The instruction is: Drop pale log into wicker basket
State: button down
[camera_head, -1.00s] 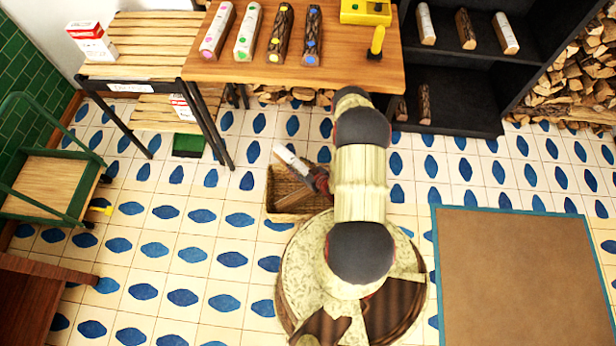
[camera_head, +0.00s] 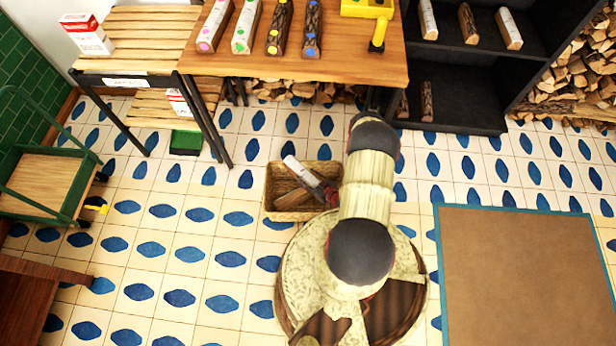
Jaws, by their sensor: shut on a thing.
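The wicker basket (camera_head: 278,208) stands on the tiled floor just beyond my base. A darker brown log lies inside it, partly hidden. My gripper (camera_head: 318,183) is over the basket's right part, shut on a pale log (camera_head: 296,169). The log's white end sticks out up and to the left, tilted, over the basket opening. Its lower part is hidden by the gripper. I cannot tell whether the log touches the basket or the brown log.
A wooden table (camera_head: 360,66) with several dotted logs and a yellow device (camera_head: 368,10) stands behind. A black shelf (camera_head: 470,100) with logs is at the back right. A green cart (camera_head: 40,185) stands left. A brown mat (camera_head: 525,260) lies right. Floor left of the basket is clear.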

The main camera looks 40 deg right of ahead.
aim_at(316, 185)
jog(key=shift+f+b, duration=0.35)
jog(key=shift+f, duration=0.35)
jog(key=c, duration=1.3)
grip_release()
jog(key=shift+c, duration=0.2)
jog(key=o, duration=0.5)
jog(key=shift+c, duration=0.2)
jog(key=shift+s, duration=0.1)
jog(key=v, duration=1.1)
jog(key=shift+s+a+r, duration=0.15)
jog(key=shift+s+r, duration=0.05)
jog(key=shift+s, duration=0.15)
